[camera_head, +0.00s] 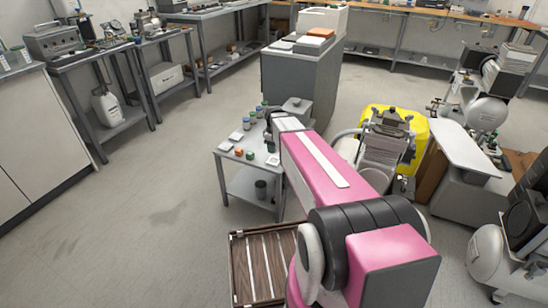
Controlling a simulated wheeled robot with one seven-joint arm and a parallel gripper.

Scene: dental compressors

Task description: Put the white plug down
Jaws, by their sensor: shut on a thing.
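My pink arm reaches forward to a small grey table (232,167). My gripper (270,143) is small and dark at the arm's far end, over the table's right part. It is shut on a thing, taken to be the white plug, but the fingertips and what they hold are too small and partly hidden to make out. A small white piece (272,160) shows just below the gripper; I cannot tell whether it is held or lies on the tabletop.
Several small jars, including a green-capped jar (250,155), and flat pale pieces stand on the table. A dark cup (260,188) is on its lower shelf. A grey cabinet (300,85) stands behind, a yellow-backed compressor (388,140) right, a slatted wooden crate (240,270) in front. Floor at left is clear.

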